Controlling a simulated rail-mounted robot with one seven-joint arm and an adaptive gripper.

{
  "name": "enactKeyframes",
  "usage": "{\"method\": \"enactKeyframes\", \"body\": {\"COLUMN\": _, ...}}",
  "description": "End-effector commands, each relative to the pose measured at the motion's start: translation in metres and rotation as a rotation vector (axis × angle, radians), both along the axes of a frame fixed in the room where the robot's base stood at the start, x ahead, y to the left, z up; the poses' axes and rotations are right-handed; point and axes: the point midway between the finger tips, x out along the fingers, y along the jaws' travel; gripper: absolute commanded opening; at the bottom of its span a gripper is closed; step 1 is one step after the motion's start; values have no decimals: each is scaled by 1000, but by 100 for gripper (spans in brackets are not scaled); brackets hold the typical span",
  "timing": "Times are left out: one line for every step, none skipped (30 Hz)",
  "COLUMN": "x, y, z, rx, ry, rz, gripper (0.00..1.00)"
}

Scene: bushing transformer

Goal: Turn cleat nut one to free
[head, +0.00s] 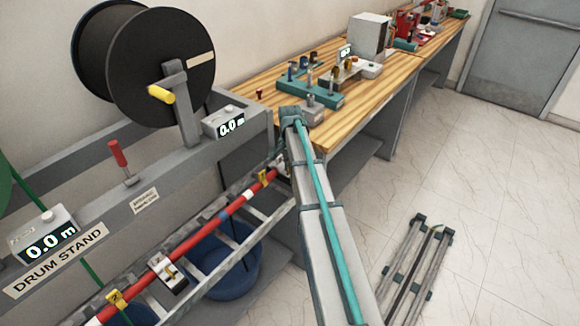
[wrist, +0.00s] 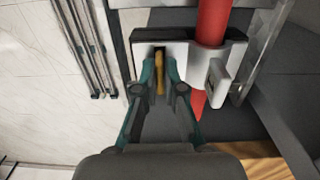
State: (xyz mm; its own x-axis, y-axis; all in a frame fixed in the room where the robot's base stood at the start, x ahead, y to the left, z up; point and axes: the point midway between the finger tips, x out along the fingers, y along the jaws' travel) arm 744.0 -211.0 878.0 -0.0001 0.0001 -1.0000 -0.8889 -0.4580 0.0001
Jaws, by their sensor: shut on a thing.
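In the wrist view my gripper (wrist: 161,75) has its two teal fingers closed around a narrow brass-coloured piece (wrist: 159,82), which looks like the cleat nut. The piece sits in a slot of the silver and black cleat (wrist: 145,52). The cleat lies beside the red cable (wrist: 212,25), with a light lever-like part (wrist: 218,80) on the cable's other side. In the head view the red cable (head: 205,236) runs along a ladder tray, and this cleat (head: 281,162) is partly hidden at its far end by my arm. My fingers are not visible there.
Another cleat (head: 168,273) stands nearer on the tray (head: 245,245), with yellow tags along the cable. The drum stand (head: 100,225) rises at left, a wooden workbench (head: 260,85) behind. Blue tubs (head: 225,265) sit below. A rail-like frame (head: 420,265) lies on the open floor at right.

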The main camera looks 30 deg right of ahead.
Motion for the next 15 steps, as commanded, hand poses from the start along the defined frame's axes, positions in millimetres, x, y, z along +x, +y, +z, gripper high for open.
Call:
{"method": "enactKeyframes", "body": {"x": 0, "y": 0, "z": 0, "rx": 0, "ry": -1, "rz": 2, "gripper": 0}}
{"method": "enactKeyframes", "body": {"x": 0, "y": 0, "z": 0, "rx": 0, "ry": -1, "rz": 2, "gripper": 0}}
{"method": "enactKeyframes", "body": {"x": 0, "y": 0, "z": 0, "rx": 0, "ry": -1, "rz": 2, "gripper": 0}}
{"method": "enactKeyframes", "body": {"x": 0, "y": 0, "z": 0, "rx": 0, "ry": -1, "rz": 2, "gripper": 0}}
{"method": "enactKeyframes", "body": {"x": 0, "y": 0, "z": 0, "rx": 0, "ry": -1, "rz": 2, "gripper": 10}}
{"method": "enactKeyframes", "body": {"x": 0, "y": 0, "z": 0, "rx": 0, "ry": -1, "rz": 2, "gripper": 16}}
{"method": "enactKeyframes", "body": {"x": 0, "y": 0, "z": 0, "rx": 0, "ry": -1, "rz": 1, "gripper": 22}}
{"method": "enactKeyframes", "body": {"x": 0, "y": 0, "z": 0, "rx": 0, "ry": -1, "rz": 1, "gripper": 26}}
{"method": "enactKeyframes", "body": {"x": 0, "y": 0, "z": 0, "rx": 0, "ry": -1, "rz": 1, "gripper": 33}}
{"method": "enactKeyframes", "body": {"x": 0, "y": 0, "z": 0, "rx": 0, "ry": -1, "rz": 1, "gripper": 33}}
{"method": "enactKeyframes", "body": {"x": 0, "y": 0, "z": 0, "rx": 0, "ry": -1, "rz": 1, "gripper": 33}}
{"method": "enactKeyframes", "body": {"x": 0, "y": 0, "z": 0, "rx": 0, "ry": -1, "rz": 1, "gripper": 33}}
{"method": "enactKeyframes", "body": {"x": 0, "y": 0, "z": 0, "rx": 0, "ry": 0, "rz": 0, "gripper": 33}}
{"method": "enactKeyframes", "body": {"x": 0, "y": 0, "z": 0, "rx": 0, "ry": 0, "rz": 0, "gripper": 33}}
{"method": "enactKeyframes", "body": {"x": 0, "y": 0, "z": 0, "rx": 0, "ry": 0, "rz": 0, "gripper": 33}}
